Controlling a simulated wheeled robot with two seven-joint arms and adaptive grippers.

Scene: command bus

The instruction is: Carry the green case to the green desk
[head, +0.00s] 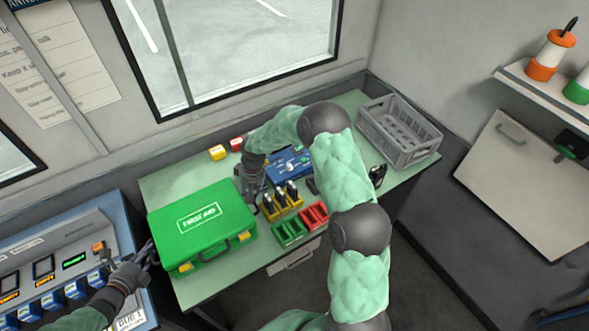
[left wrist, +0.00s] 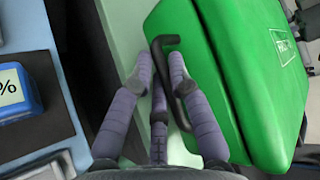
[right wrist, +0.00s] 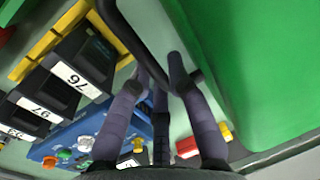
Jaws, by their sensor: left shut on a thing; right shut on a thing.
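The green case (head: 203,235), marked FIRST AID, is level over the left end of the green desk (head: 190,289). I cannot tell whether its underside touches the desktop. My left gripper (head: 149,254) is shut on the dark handle at the case's left side; this handle (left wrist: 166,42) shows between the fingers in the left wrist view. My right gripper (head: 246,190) is shut on the handle at the case's right side. That dark handle (right wrist: 130,33) crosses the fingers in the right wrist view, with the case's green side (right wrist: 260,70) next to it.
A yellow rack (head: 283,206) with black numbered items, red (head: 314,215) and green (head: 289,232) trays, and a blue box (head: 290,163) stand right of the case. A grey crate (head: 399,131) is at the desk's right end. A blue console (head: 60,262) is at left.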

